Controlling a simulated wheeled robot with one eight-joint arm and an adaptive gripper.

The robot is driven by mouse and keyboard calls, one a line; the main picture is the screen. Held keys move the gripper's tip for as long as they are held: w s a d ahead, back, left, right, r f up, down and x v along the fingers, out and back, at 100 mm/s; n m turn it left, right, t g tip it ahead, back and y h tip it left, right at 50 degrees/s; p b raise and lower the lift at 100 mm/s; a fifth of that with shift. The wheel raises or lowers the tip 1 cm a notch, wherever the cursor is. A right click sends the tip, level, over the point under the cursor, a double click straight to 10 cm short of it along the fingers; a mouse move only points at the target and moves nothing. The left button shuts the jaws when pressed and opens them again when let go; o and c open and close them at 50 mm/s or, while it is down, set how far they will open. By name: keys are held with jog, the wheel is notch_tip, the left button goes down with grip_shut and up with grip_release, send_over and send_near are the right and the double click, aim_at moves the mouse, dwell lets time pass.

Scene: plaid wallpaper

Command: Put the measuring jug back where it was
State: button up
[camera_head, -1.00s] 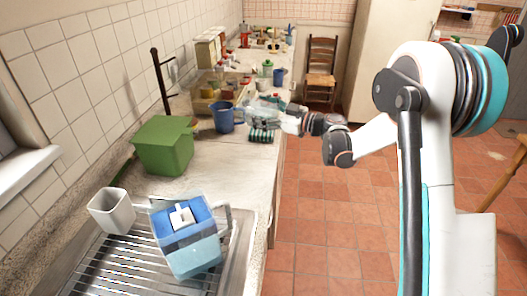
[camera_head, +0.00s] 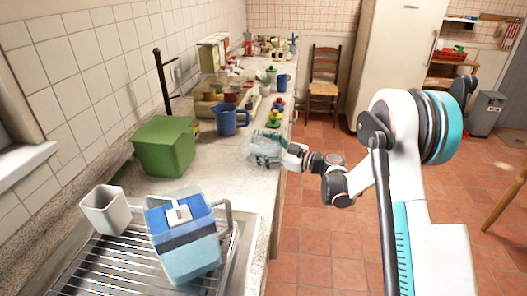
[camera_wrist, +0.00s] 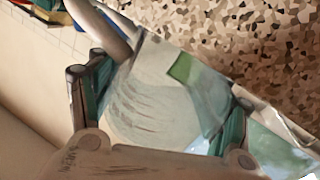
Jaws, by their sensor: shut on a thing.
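The measuring jug (camera_head: 254,150) is clear and see-through, and lies in the grasp of my gripper (camera_head: 268,146) at the right front edge of the worktop. In the wrist view the jug (camera_wrist: 150,100) fills the space between my two dark green finger pads, and my gripper (camera_wrist: 160,112) is shut on it. The jug looks tilted in the wrist view. The speckled worktop (camera_wrist: 255,45) shows beyond it. I cannot tell whether the jug touches the worktop.
A blue jug (camera_head: 231,121) and a green box (camera_head: 164,146) stand to the left. A blue-topped container (camera_head: 184,240) and a white cup (camera_head: 104,211) stand on the drainer (camera_head: 110,265) in front. Coloured stacked pieces (camera_head: 275,114) stand behind my gripper. Worktop between box and gripper is clear.

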jog(key=shift+r, duration=0.1)
jog(key=shift+f, duration=0.25)
jog(key=o, duration=1.2)
jog(key=shift+r, duration=0.1)
